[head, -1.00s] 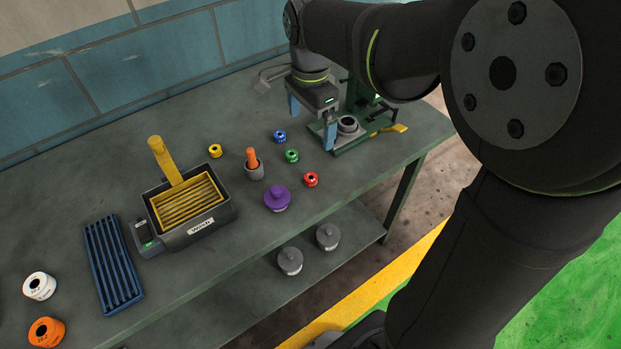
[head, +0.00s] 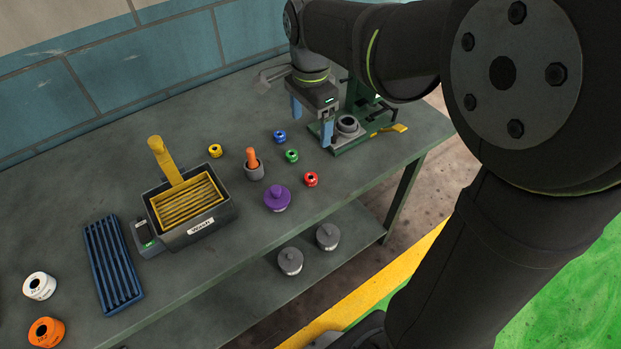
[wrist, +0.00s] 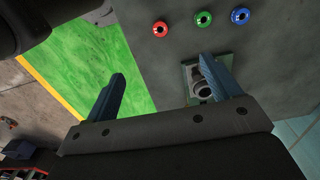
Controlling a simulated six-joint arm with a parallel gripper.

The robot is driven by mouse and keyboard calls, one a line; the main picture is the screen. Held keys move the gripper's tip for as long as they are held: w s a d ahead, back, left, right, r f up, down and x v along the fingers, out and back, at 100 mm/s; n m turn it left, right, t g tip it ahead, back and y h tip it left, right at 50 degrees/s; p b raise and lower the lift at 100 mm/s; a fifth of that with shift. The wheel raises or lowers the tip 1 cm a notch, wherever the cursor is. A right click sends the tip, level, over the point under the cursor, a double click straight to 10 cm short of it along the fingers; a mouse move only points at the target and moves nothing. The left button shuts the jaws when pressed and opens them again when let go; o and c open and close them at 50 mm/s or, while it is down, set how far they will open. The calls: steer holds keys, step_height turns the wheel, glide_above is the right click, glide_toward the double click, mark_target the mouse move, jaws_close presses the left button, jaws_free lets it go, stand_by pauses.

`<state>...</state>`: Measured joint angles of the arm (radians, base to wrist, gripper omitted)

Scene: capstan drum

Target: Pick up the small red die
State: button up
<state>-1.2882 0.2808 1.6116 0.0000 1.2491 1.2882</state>
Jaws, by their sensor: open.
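The small red die (head: 311,179) is a short ring with a dark hole, lying on the bench near its front edge. It also shows in the wrist view (wrist: 159,28) at the top, left of the green and blue rings. My gripper (head: 311,123) is open and empty, with blue fingers pointing down. It is above the back right of the bench beside the green press, behind the red die in the head view. In the wrist view the fingers (wrist: 160,82) are spread wide, and the red die lies beyond them, apart from both.
A green ring (head: 292,156) and a blue ring (head: 280,137) stand near the die. A purple knobbed piece (head: 277,199) stands left of it. The green press (head: 352,143) is close to my right finger. A wash tub (head: 196,232) and blue rack (head: 112,265) are further left.

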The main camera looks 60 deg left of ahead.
steer(key=c, duration=0.5)
steer(key=n, duration=2)
glide_above(311, 177)
step_height(311, 177, down, 13)
steer(key=shift+s+a+r, duration=0.1)
steer(key=shift+r, duration=0.1)
steer(key=shift+f, duration=2.6)
